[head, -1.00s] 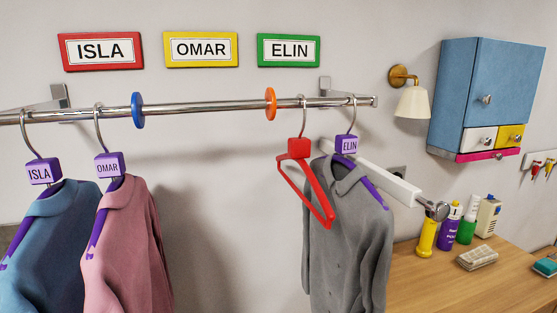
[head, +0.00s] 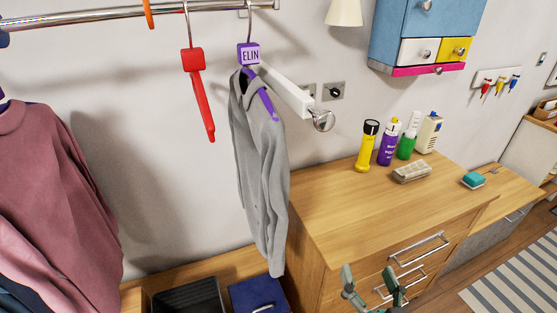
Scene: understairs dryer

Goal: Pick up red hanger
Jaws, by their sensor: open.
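The red hanger (head: 197,90) hangs by its hook from the metal rail (head: 95,20), seen nearly edge-on and bare of clothes. It is left of the grey shirt (head: 260,165), which hangs on a purple hanger with an ELIN block (head: 249,53). My gripper (head: 368,281) shows at the bottom edge, its two fingertips apart and nothing between them. It is well below and to the right of the red hanger, in front of the dresser drawers. The rest of my arm is out of frame.
A white arm with a round knob (head: 322,120) juts from the wall right of the shirt. The wooden dresser (head: 335,205) holds bottles and a yellow torch (head: 367,146). Dark bins (head: 190,297) stand below.

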